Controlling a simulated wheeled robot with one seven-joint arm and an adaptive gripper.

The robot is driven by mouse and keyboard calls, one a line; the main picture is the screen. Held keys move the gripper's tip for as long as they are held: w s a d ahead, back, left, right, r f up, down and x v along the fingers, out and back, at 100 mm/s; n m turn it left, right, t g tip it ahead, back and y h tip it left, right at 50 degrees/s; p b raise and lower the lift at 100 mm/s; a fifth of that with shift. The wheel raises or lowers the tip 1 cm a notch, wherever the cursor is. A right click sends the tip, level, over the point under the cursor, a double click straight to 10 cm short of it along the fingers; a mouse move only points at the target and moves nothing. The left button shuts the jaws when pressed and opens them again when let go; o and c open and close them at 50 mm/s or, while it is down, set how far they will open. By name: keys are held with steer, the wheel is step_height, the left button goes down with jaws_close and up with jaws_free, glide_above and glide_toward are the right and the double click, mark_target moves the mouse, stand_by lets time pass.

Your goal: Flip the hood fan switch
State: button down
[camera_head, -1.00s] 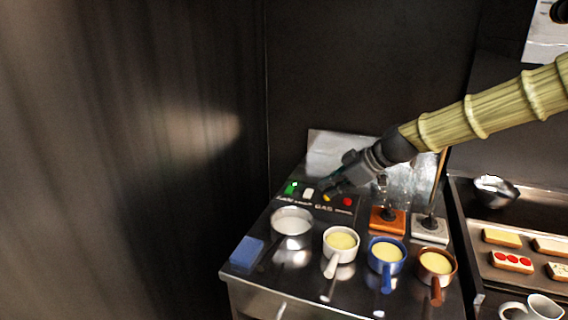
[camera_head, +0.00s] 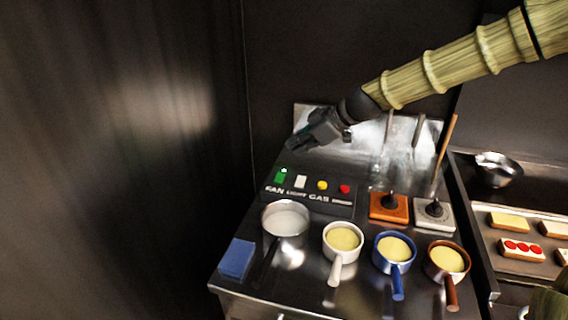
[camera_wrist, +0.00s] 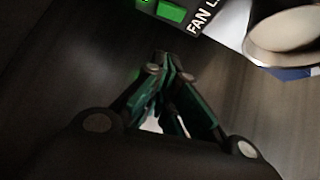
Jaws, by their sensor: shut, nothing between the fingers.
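The fan switch (camera_head: 281,175) is a green rocker above the word FAN, at the left end of a black control panel (camera_head: 325,199). A small bright light shows at its upper edge. In the wrist view the green switch (camera_wrist: 171,11) is at the top, beyond the fingertips. My gripper (camera_head: 291,149) is shut and empty, just above and behind the panel near the switch; it appears apart from it. The wrist view shows the closed fingers (camera_wrist: 163,62) pointing toward the switch side.
A white light switch (camera_head: 300,182), a yellow button (camera_head: 322,185) and a red button (camera_head: 345,189) sit to the right. A metal pot (camera_head: 286,219), several small pans and a blue sponge (camera_head: 237,259) stand in front. A dark wall is to the left.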

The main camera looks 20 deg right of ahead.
glide_above(282, 176)
steer(key=d, duration=0.2)
step_height(282, 176, down, 4)
steer(key=shift+s+a+f+p, duration=0.3)
steer(key=shift+s+a, duration=0.05)
steer(key=shift+a, duration=0.15)
steer(key=shift+s+a+f+p, duration=0.25)
steer(key=shift+s+a+p, duration=0.1)
steer(key=shift+a, duration=0.15)
steer(key=w+f, duration=0.1)
steer(key=f, duration=0.1)
steer(key=shift+w+a+f, duration=0.1)
steer(key=shift+w+f, duration=0.25)
steer(key=shift+w, duration=0.05)
steer(key=shift+f+p, duration=0.35)
steer(key=shift+f, duration=0.05)
steer(key=shift+s+f, duration=0.25)
steer(key=shift+s, duration=0.05)
steer(key=shift+w+f, duration=0.3)
steer(key=shift+f, duration=0.2)
steer(key=shift+s, duration=0.15)
steer(key=shift+r, duration=0.1)
